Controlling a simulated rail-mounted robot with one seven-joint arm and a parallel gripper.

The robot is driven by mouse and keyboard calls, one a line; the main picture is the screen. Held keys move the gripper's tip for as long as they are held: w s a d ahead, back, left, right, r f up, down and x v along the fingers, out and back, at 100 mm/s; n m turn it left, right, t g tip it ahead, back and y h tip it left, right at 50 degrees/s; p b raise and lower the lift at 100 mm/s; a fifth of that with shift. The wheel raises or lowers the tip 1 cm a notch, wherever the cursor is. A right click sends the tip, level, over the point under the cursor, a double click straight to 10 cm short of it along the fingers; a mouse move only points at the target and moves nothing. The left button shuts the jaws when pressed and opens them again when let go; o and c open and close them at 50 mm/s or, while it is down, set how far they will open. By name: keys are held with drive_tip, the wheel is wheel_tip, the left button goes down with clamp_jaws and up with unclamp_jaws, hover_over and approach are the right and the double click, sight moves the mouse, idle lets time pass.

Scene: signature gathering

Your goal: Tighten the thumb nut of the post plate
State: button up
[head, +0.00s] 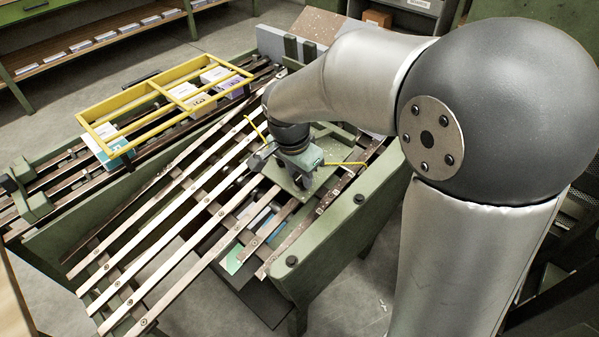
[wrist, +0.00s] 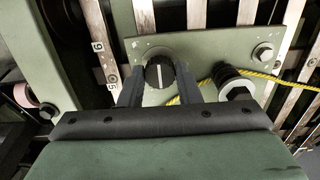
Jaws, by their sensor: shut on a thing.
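The post plate (wrist: 209,50) is a green metal plate bolted over the slats. Its thumb nut (wrist: 159,72) is a dark round knob with a white line, the line upright in the wrist view. My gripper (wrist: 157,88) is shut on the thumb nut, one dark finger on each side of it. In the head view my gripper (head: 299,168) points down over the plate (head: 321,178), and the nut is hidden under it.
A yellow cord (wrist: 255,75) runs from near the nut past a black post (wrist: 232,82) to the right. A hex bolt (wrist: 263,53) sits at the plate's right. A yellow frame (head: 160,103) stands over boxes at the left. Wooden slats (head: 165,213) slope across the middle.

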drive_tip(key=o, duration=1)
drive_tip(key=shift+c, duration=0.2)
drive_tip(key=shift+r, duration=0.1)
wheel_tip(320, 180, up, 17)
drive_tip(key=s+a+p, duration=0.2)
drive_tip(key=p, duration=0.1)
drive_tip(key=shift+s+r+p, duration=0.1)
drive_tip(key=shift+p, duration=0.3)
drive_tip(key=s+d+r+n+p, duration=0.1)
drive_tip(key=s+d+n+p, duration=0.3)
drive_tip(key=s+d+p, duration=0.3)
drive_tip(key=s+d+r+n+g+y+p, duration=0.1)
drive_tip(key=s+d+r+n+p, duration=0.1)
drive_tip(key=s+d+n+p, duration=0.3)
drive_tip(key=s+d+p, duration=0.2)
drive_tip(key=s+p, duration=0.2)
drive_tip(key=shift+r+y, duration=0.25)
drive_tip(key=shift+y, duration=0.05)
